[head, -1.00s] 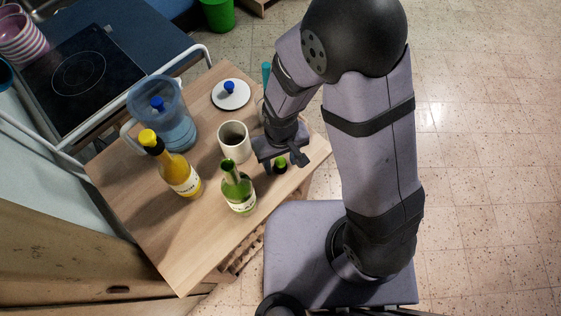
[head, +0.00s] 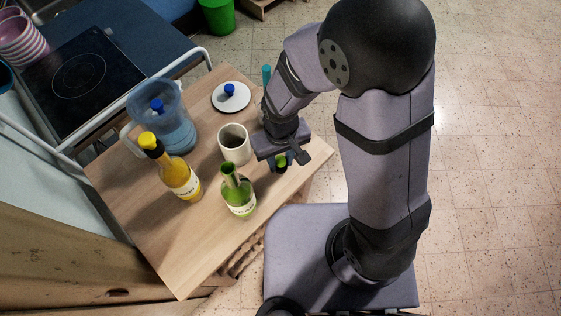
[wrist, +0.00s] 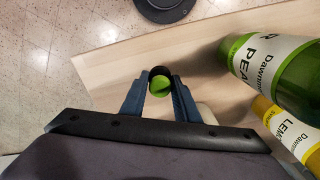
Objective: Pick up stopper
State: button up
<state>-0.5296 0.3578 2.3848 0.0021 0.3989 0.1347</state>
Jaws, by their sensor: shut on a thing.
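The stopper (head: 281,168), with a green top and a dark lower part, is near the right edge of the wooden table (head: 215,245). My gripper (wrist: 160,84) is shut on it. The green top (wrist: 155,87) shows between the two fingers in the wrist view. The arm partly covers the stopper in the head view, and I cannot tell whether its base touches the table. An uncapped green bottle (head: 238,195) stands to the left of the stopper; it also shows in the wrist view (wrist: 275,68).
The table's front part is clear. A cooktop (head: 80,75) lies beyond a white rail.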

aim_at(278, 161)
notch_tip(278, 161, up, 8)
jog(key=shift+f+b, duration=0.2)
jog(key=shift+b, duration=0.1)
jog(key=shift+s+a+r, duration=0.2)
jog(key=shift+s+a, duration=0.05)
jog(key=shift+a, duration=0.15)
jog(key=s+a+r+n+p, duration=0.2)
jog(key=s+a+r+n, duration=0.1)
jog(key=a+r, duration=0.45)
jog(key=s+a+r+n+p, duration=0.2)
jog(key=a+r+p, duration=0.1)
jog(key=a+r, duration=0.45)
jog(key=shift+n, duration=0.7)
jog(key=s+d+r, duration=0.1)
jog(key=r, duration=0.1)
jog(key=s+d+r, duration=0.3)
jog(key=d+r, duration=0.1)
jog(key=shift+s+d, duration=0.1)
jog(key=shift+s, duration=0.1)
jog(key=shift+s+d, duration=0.3)
jog(key=shift+d, duration=0.2)
jog(key=shift+f+b, duration=0.2)
jog(key=shift+b, duration=0.15)
